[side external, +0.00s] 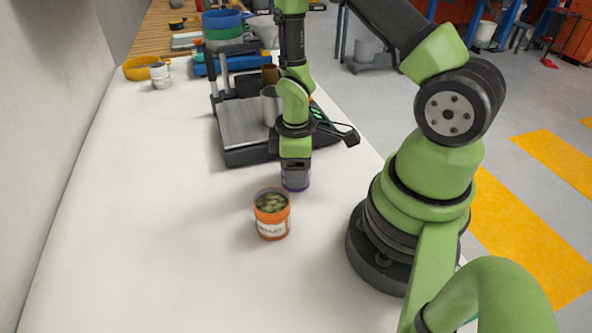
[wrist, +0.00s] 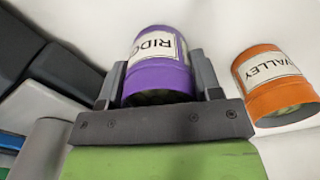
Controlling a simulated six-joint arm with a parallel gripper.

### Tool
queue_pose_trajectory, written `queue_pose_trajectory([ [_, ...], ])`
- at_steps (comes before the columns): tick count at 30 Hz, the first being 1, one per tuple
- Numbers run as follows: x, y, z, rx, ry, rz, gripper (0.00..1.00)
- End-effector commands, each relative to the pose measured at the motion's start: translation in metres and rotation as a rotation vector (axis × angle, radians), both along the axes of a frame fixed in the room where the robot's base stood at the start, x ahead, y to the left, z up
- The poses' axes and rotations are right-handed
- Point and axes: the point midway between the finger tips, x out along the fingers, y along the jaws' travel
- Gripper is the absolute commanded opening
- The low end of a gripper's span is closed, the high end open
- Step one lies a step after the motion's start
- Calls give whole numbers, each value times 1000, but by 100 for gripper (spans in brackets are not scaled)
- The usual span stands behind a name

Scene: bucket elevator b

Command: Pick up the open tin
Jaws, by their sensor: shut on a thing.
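A purple tin with a white label starting "RIDG" is between the two fingers of my gripper (wrist: 158,78) in the wrist view, where its purple band (wrist: 160,80) shows. Its end toward the camera looks dark. In the side view my gripper (side external: 296,166) points down and hides most of the purple tin (side external: 297,185); I cannot tell whether it touches the table. An orange tin (side external: 271,222) labelled "VALLEY" stands upright just in front, its open top showing green contents. The orange tin also shows at the right of the wrist view (wrist: 265,97), apart from the fingers.
A black scale with a metal plate (side external: 240,126) stands behind my gripper, with a grey container (side external: 270,105) on it. A yellow bowl (side external: 138,72), a white tin (side external: 160,76) and stacked bowls (side external: 222,21) are at the back. The white table (side external: 150,200) is clear at left and front.

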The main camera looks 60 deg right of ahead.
Motion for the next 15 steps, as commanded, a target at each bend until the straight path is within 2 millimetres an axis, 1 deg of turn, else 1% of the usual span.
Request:
queue_pose_trajectory([
  [8,0,0,3,0,-1,0,16],
  [11,1,0,10,-3,-4,0,16],
  [15,1,0,29,-2,-7,-1,16],
])
